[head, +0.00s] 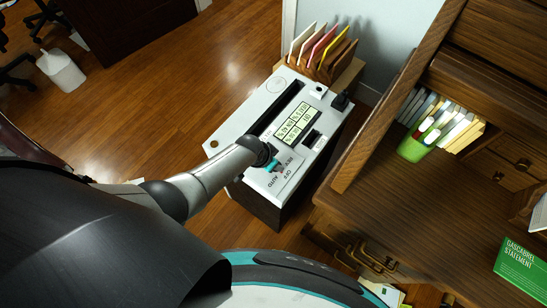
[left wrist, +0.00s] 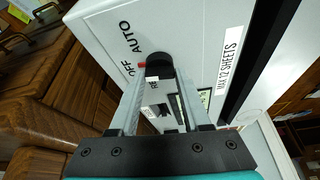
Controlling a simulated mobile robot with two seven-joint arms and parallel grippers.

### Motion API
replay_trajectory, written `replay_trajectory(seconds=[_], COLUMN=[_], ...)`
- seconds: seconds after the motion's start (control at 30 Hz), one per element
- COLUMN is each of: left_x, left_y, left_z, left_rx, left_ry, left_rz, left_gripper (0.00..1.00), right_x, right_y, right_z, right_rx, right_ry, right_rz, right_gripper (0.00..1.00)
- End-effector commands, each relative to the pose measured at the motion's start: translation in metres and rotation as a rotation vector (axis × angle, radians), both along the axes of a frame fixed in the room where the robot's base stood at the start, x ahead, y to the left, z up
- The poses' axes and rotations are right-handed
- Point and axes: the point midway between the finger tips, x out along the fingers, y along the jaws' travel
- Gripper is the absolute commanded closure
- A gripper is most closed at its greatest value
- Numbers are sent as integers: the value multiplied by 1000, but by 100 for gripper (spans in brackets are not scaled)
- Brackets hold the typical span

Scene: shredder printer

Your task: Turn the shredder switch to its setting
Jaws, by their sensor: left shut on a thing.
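The shredder (head: 232,126) is a white-topped box with a dark body, left of the desk. Its switch is a dark round knob (left wrist: 158,60) with a red mark on its left side in the left wrist view. That mark lies beside the word OFF, with AUTO just above it; REV is partly seen between the fingers. My left gripper (head: 275,166) is over the switch in the head view. In the left wrist view its fingers (left wrist: 158,82) are closed around the knob. The gripper hides most of the switch in the head view. My right gripper is not in view.
A wooden file rack (head: 354,72) with colored folders stands behind the shredder. The wooden desk (head: 400,205) is close on the right, with a green book holder (head: 412,150) and a green box (head: 521,268). Open wooden floor (head: 160,95) lies to the left.

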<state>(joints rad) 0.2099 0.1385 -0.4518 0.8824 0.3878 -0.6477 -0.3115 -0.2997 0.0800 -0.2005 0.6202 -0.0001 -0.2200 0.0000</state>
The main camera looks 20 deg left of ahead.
Motion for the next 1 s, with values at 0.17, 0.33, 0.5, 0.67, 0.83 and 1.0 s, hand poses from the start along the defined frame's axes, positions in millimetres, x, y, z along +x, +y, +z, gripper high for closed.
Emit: replay_trajectory(seconds=[0.17,0.33,0.5,0.67,0.83,1.0], left_x=[-2,-2,-2,-2,-2,-2], left_y=[-1,-1,-1,-1,-1,-1], left_z=[1,0,-1,-1,-1,-1], left_rx=[-1,1,1,1,1,1], left_ry=[4,4,4,4,4,4], left_rz=[90,139,160,163,163,162], left_gripper=[100,100,100,100,100,39], right_x=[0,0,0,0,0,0], right_y=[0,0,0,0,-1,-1], right_z=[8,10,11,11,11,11], right_rx=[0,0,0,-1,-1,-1], right_ry=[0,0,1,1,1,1], right_rz=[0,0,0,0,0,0], right_gripper=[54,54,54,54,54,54])
